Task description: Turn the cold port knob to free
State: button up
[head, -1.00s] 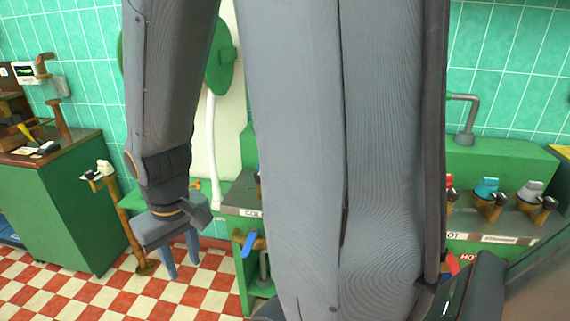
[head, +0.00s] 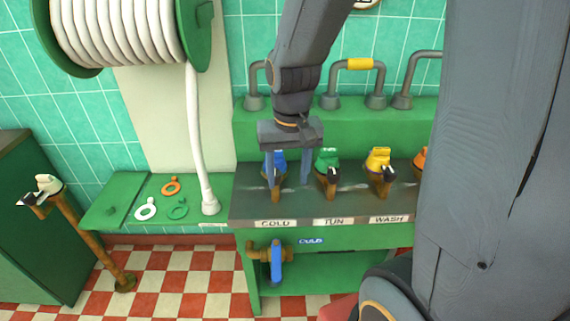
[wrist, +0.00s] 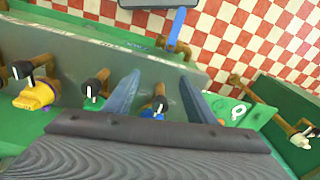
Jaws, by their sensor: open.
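The cold port (head: 278,160) has a blue cap and a dark knob with a white mark, above the COLD label on the grey bench top. In the wrist view, the dark knob (wrist: 158,104) and its blue cap show between the two fingers. My gripper (head: 287,180) is open and points down at the cold port, with one blue-grey finger on each side. I cannot tell whether either finger touches it. The wrist view shows the spread fingertips (wrist: 160,77) beyond the knob.
The green-capped TUN port (head: 327,172) is close on the right, then the yellow-capped WASH port (head: 379,170). A blue-handled valve (head: 277,262) sits below the bench front. A white hose (head: 199,140) and coloured rings (head: 171,186) are left. Grey pipes (head: 255,85) rise behind.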

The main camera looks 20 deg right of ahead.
jog(key=w+m, duration=0.1)
jog(key=w, duration=0.2)
jog(key=w+m, duration=0.1)
jog(key=w, duration=0.3)
jog(key=w+m, duration=0.1)
jog(key=w, duration=0.2)
jog(key=shift+w+r+m+g, duration=0.1)
jog(key=shift+w+m+g, duration=0.15)
jog(key=shift+m+g, duration=0.15)
jog(key=shift+w, duration=0.2)
notch_tip(320, 180, down, 8)
jog(key=shift+r+p, duration=0.15)
jog(key=shift+p, duration=0.5)
jog(key=shift+c, duration=0.2)
jog(key=c, duration=1)
